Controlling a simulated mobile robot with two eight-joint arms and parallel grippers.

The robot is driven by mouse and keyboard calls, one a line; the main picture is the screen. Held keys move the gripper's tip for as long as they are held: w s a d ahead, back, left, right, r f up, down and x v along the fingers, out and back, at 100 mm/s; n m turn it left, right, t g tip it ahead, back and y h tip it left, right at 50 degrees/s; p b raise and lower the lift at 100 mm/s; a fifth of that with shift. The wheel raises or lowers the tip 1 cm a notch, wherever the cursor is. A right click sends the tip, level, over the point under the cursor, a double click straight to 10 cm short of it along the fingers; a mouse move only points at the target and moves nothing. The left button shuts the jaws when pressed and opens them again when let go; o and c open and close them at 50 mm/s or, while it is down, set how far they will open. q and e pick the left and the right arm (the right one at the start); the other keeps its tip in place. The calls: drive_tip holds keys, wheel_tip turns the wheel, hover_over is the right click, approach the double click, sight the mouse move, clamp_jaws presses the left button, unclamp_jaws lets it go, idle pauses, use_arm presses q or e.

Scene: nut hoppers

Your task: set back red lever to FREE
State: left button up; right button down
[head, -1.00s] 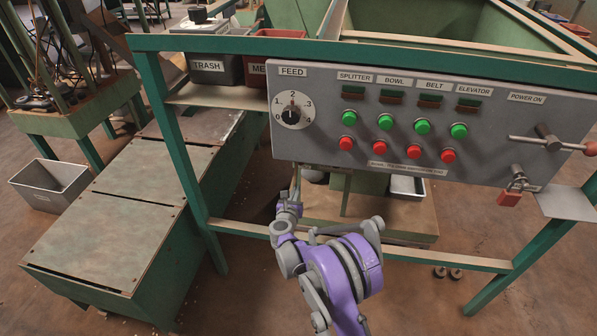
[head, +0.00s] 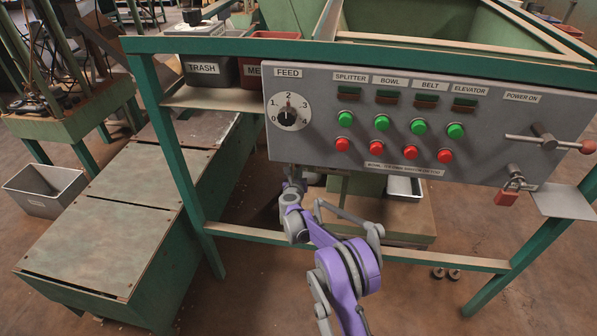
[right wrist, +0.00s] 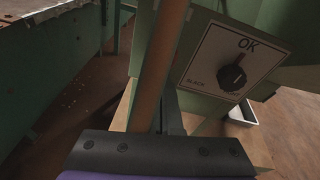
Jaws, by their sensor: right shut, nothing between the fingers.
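A lever with a red knob (head: 588,147) sticks out to the right from the control panel (head: 470,165). No FREE label is readable in either view, so I cannot tell whether this is the task's lever. My right gripper (head: 291,180) is at the panel's lower left edge, partly hidden behind it; it is shut and empty. In the right wrist view a reddish-brown bar (right wrist: 158,70) rises close in front of my gripper; I cannot tell whether they touch. Behind it is a plate with a black knob (right wrist: 232,77), marked OK and SLACK. My left gripper is out of view.
The panel has a FEED dial (head: 288,113) and rows of green and red buttons. A green frame rail (head: 345,247) crosses below the panel. Trash bins (head: 212,68) stand behind at left.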

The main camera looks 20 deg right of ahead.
drive_tip(key=shift+w+r, duration=0.15)
drive_tip(key=shift+r, duration=0.1)
drive_tip(key=shift+w+d+r, duration=0.1)
drive_tip(key=shift+w+r, duration=0.1)
drive_tip(key=shift+r, duration=0.4)
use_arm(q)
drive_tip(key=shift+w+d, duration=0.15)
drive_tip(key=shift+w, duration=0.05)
use_arm(e)
drive_tip(key=shift+w+d+r, duration=0.1)
drive_tip(key=shift+w, duration=0.05)
wheel_tip(320, 180, down, 4)
drive_tip(key=s+f+b, duration=0.1)
drive_tip(key=s+b, duration=0.1)
drive_tip(key=b, duration=0.1)
use_arm(q)
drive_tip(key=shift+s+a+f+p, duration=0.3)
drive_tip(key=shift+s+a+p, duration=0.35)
drive_tip(key=shift+p, duration=0.6)
use_arm(e)
drive_tip(key=r+v, duration=0.1)
drive_tip(key=v, duration=0.9)
drive_tip(key=shift+a+r, duration=0.2)
drive_tip(key=shift+r, duration=0.15)
drive_tip(key=shift+s, duration=0.1)
